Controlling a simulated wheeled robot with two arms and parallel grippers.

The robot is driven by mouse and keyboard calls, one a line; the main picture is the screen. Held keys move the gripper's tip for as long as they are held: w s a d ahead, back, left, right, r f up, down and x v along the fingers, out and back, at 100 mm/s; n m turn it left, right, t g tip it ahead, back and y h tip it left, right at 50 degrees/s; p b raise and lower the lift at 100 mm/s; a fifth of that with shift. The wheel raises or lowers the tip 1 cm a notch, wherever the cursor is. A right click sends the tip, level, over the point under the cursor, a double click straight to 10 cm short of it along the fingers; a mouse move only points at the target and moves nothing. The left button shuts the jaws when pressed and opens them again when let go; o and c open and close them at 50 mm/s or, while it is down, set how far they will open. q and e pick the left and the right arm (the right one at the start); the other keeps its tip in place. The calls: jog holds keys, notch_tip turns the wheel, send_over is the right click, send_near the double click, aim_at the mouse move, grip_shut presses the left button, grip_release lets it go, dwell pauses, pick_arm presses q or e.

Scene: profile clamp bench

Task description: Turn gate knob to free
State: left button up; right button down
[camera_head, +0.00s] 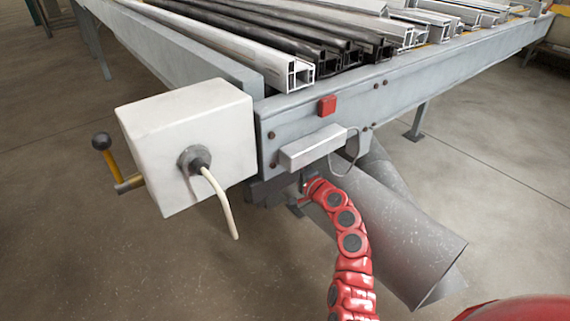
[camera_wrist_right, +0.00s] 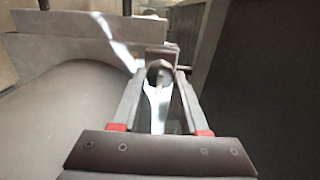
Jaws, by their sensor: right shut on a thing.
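The gate knob (camera_wrist_right: 159,68), a small rounded grey part, sits between the fingertips of my right gripper (camera_wrist_right: 160,78) in the right wrist view. The fingers are shut on it, one on each side. A pale, bright strip shows behind it between the fingers. In the head view my red arm reaches up to the underside of the bench end, and its gripper (camera_head: 303,190) is small and partly hidden there. The knob cannot be made out in the head view, so its turn position is unclear. My left gripper is not in view.
Above the arm is the grey bench frame (camera_head: 420,85) with a red button (camera_head: 327,105) and a small grey box (camera_head: 311,146). A white box (camera_head: 187,145) with a cable and a yellow lever (camera_head: 115,165) is left. A large grey tube (camera_head: 400,235) slopes down on the right.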

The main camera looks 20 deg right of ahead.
jog(key=shift+c, duration=2.1)
grip_release()
jog(key=p+v, duration=0.1)
jog(key=v, duration=1.6)
jog(key=shift+s, duration=0.2)
